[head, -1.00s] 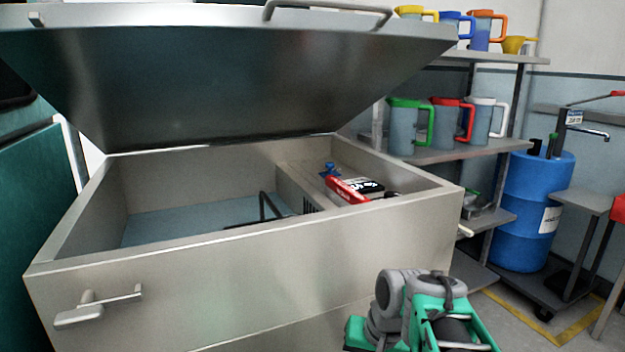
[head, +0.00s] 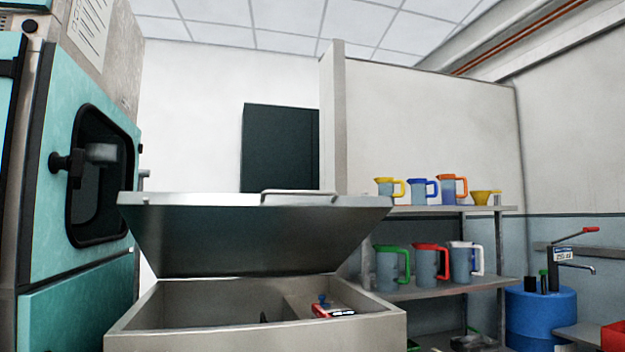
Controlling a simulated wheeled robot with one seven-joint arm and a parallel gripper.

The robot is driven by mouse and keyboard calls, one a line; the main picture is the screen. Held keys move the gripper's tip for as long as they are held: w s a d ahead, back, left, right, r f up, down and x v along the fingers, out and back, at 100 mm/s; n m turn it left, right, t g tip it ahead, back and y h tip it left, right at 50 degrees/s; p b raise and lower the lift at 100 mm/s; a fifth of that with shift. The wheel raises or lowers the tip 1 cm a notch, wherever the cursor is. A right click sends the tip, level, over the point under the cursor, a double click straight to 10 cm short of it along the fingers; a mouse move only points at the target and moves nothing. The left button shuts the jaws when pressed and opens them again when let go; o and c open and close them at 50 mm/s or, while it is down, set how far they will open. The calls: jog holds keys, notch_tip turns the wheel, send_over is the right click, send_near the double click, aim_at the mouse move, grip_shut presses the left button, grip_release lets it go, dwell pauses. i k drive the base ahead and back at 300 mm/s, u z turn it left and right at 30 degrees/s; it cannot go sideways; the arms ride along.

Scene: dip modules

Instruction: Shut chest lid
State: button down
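The metal chest (head: 250,342) stands low in the middle of the head view, and its front is cut off by the bottom edge. Its lid (head: 260,236) is raised, hinged at the back and tilted up, with its underside facing me. A bar handle (head: 312,194) runs along the lid's upper edge. A red item (head: 333,311) and a small blue item (head: 322,299) lie on a ledge inside at the right. My gripper is not in view.
A teal cabinet machine (head: 60,190) with a dark window stands close at the left. Shelves (head: 450,288) with several colored-handled jugs stand at the right. A blue barrel (head: 540,318) with a pump stands at the far right. The space above the lid is clear.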

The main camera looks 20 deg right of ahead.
aim_at(182, 236)
jog(key=u, duration=0.95)
jog(key=i, duration=0.4)
jog(key=z, duration=0.05)
